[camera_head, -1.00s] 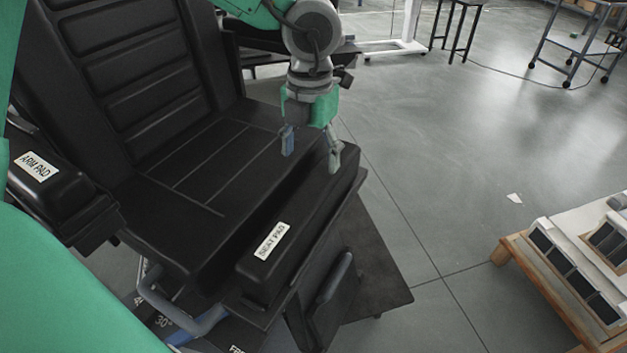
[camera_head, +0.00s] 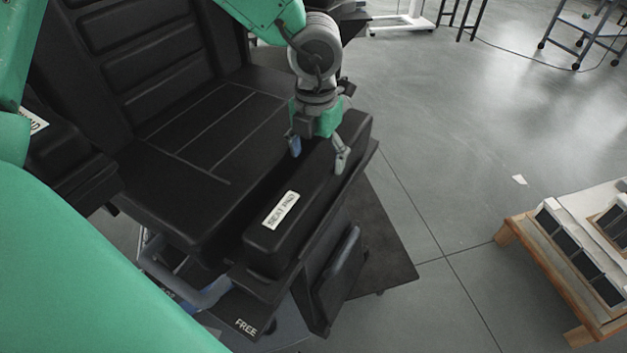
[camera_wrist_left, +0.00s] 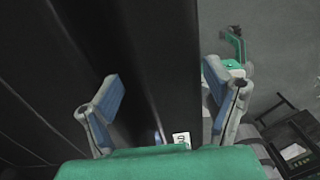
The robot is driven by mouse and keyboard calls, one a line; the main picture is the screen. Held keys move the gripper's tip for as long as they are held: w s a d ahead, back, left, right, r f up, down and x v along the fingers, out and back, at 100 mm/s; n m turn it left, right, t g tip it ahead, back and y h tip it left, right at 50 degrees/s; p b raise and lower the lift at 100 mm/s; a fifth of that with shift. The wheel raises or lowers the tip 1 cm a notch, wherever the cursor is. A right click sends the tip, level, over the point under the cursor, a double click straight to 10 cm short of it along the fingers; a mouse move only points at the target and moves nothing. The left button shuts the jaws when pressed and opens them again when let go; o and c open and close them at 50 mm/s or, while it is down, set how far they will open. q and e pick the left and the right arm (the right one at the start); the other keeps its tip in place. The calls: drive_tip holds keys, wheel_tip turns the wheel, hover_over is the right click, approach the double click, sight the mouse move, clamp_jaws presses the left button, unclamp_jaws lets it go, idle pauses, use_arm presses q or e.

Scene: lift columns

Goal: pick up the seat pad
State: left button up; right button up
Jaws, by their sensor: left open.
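The seat pad (camera_head: 310,200) is a long black padded bar with a white label reading SEAT PAD. It lies along the front edge of the black chair seat (camera_head: 200,150). My left gripper (camera_head: 320,157) is open over the far half of the pad, with its fingers on either side of the pad's width. In the left wrist view the open gripper (camera_wrist_left: 165,98) has the black pad (camera_wrist_left: 150,50) between its fingers, and part of the label shows low down. I cannot tell whether the fingers touch the pad. My right gripper is not in view.
An arm pad (camera_head: 55,140) with a partly hidden label sits at the left of the chair. A wooden stand with dark panels (camera_head: 575,260) is at the lower right.

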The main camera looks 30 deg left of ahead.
sight(319, 175)
use_arm(q)
drive_tip(key=f, duration=0.2)
drive_tip(key=s+f, duration=0.1)
drive_tip(key=shift+d+f+b, duration=0.2)
drive_tip(key=shift+d+b, duration=0.1)
drive_tip(key=shift+d, duration=0.35)
drive_tip(key=shift+o, duration=0.6)
drive_tip(key=shift+w+f, duration=0.1)
drive_tip(key=shift+w, duration=0.15)
drive_tip(key=c, duration=0.8)
drive_tip(key=shift+a, duration=0.25)
drive_tip(key=c, duration=0.4)
drive_tip(key=shift+w, duration=0.1)
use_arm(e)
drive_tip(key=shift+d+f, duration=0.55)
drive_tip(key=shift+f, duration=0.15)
use_arm(q)
drive_tip(key=shift+d, duration=0.1)
drive_tip(key=shift+r, duration=0.2)
